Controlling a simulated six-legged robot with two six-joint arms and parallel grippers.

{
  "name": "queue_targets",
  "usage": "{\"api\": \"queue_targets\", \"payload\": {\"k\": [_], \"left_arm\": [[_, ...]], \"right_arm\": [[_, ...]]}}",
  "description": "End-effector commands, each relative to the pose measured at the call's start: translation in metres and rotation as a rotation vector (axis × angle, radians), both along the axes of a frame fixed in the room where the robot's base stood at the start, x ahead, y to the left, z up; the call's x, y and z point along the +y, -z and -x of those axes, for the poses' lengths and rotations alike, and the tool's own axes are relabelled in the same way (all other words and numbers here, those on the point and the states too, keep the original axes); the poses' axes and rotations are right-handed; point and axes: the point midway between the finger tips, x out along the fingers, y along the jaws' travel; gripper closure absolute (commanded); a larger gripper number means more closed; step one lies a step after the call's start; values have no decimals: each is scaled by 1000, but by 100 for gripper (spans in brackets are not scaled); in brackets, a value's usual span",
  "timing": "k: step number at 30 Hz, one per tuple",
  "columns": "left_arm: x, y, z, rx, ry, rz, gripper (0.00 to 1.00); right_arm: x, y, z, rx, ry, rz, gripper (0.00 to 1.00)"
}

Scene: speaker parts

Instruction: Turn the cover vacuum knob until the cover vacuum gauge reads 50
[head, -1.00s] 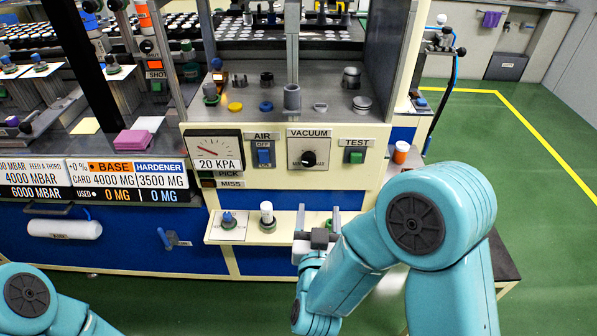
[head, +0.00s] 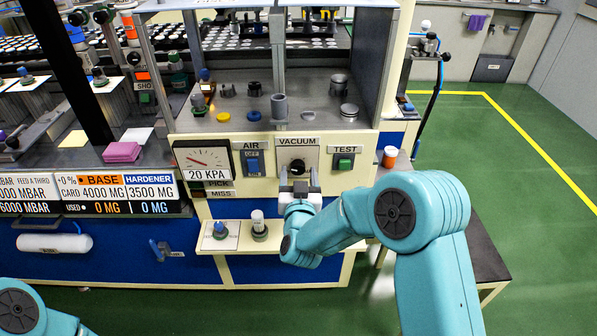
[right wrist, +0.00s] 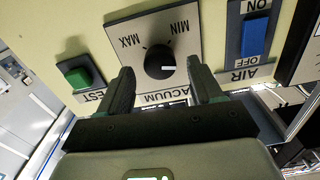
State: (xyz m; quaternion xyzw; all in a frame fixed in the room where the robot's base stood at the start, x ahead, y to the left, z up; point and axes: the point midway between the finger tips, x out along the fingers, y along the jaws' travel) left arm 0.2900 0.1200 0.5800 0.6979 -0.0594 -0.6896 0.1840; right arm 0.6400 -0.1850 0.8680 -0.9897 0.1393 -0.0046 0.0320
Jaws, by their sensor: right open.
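The vacuum knob (head: 297,165) is a round black knob on a light plate under the word VACUUM. In the right wrist view the knob (right wrist: 157,59) shows upside down, with MIN and MAX on its plate and a white mark pointing right. The gauge (head: 207,158) to its left has a white face, a red needle toward the upper left and the text 20 KPA. My right gripper (head: 299,178) is open just in front of the knob, its fingers to either side. Whether they touch it, I cannot tell. My left gripper is out of view.
A blue AIR switch (head: 253,163) is left of the knob, and a green TEST button (head: 344,163) is right of it. Below, a narrow shelf (head: 310,268) holds small parts.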

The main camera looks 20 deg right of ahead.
Motion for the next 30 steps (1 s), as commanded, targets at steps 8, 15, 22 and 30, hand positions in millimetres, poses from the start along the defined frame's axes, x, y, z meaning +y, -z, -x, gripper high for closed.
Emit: {"api": "queue_targets", "payload": {"k": [8, 15, 22, 30], "left_arm": [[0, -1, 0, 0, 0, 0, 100], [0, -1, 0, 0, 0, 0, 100], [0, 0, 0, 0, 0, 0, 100], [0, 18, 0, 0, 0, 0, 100]], "right_arm": [[-3, 1, -11, 1, 0, 0, 35], [-3, 1, -10, 1, 0, 0, 67], [-3, 1, -10, -1, 0, -2, 91], [-3, 4, -10, -22, 0, -71, 91]]}}
